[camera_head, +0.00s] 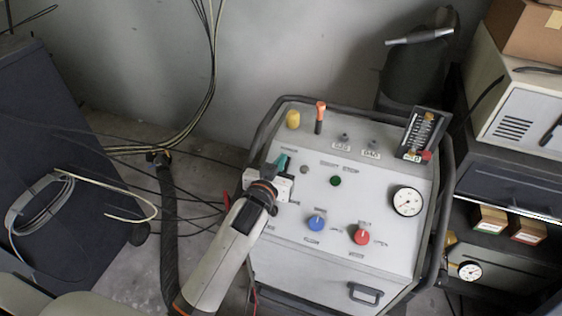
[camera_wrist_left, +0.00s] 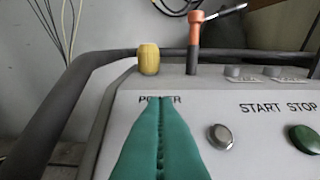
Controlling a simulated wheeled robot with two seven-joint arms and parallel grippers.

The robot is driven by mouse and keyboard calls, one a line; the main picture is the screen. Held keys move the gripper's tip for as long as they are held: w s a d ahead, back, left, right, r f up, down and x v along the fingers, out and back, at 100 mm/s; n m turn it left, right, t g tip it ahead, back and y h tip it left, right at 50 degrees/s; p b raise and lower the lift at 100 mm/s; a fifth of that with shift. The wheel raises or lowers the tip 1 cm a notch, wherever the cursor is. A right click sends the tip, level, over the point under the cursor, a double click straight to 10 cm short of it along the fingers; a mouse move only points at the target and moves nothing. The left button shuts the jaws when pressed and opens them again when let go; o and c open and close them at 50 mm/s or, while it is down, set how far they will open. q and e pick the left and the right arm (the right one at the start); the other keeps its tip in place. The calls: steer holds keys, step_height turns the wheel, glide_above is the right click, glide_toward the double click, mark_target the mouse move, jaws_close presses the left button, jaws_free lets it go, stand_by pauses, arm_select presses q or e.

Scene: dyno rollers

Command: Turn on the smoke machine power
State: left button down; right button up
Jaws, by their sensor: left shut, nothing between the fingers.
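The smoke machine (camera_head: 330,225) is a light grey console with a sloped panel and a dark tubular frame; its panel (camera_wrist_left: 262,90) also fills much of the left wrist view. My left gripper (camera_head: 284,158) has teal fingers, pressed together and empty, over the panel's upper left. In the left wrist view the fingertips (camera_wrist_left: 160,104) overlap the POWER label (camera_wrist_left: 145,99). The power switch is not visible; the fingers cover the area below that label. I cannot tell whether the fingertips touch the panel. My right gripper is not in view.
Right of the fingers are a silver button (camera_wrist_left: 221,136) and a green button (camera_wrist_left: 304,138). A yellow knob (camera_head: 293,119) and an orange-topped lever (camera_head: 320,117) stand on the top edge. Blue (camera_head: 317,222) and red (camera_head: 362,236) knobs and a gauge (camera_head: 407,201) sit lower.

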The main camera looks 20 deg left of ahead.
arm_select(q)
steer(key=shift+w+f, duration=0.25)
steer(key=shift+f, duration=0.15)
steer(key=shift+r, duration=0.1)
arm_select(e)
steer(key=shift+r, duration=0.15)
